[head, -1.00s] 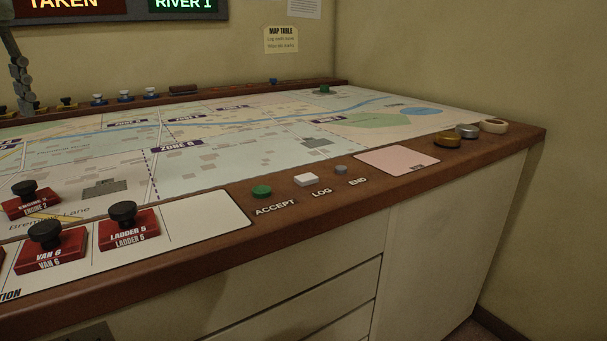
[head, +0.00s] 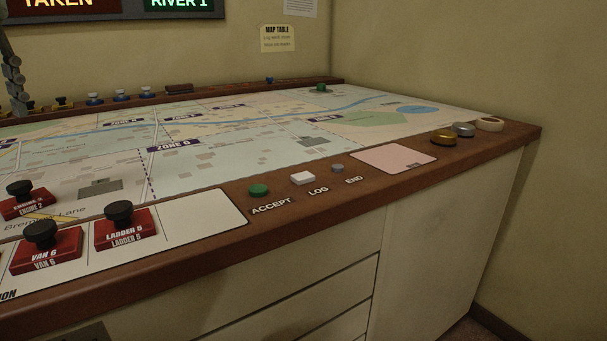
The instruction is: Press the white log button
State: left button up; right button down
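The white log button (head: 302,178) is a small white block on the wooden front rim of the map table, above the printed word LOG. The green accept button (head: 258,190) is to its left and the small grey end button (head: 337,168) is to its right. Nothing touches or covers the white button. Neither of my grippers shows in the head view.
The map table (head: 445,158) fills the middle. Red blocks with black knobs, Ladder 5 (head: 125,231), Van 6 (head: 45,252) and Engine 3 (head: 26,203), stand at left. Air above the buttons is clear.

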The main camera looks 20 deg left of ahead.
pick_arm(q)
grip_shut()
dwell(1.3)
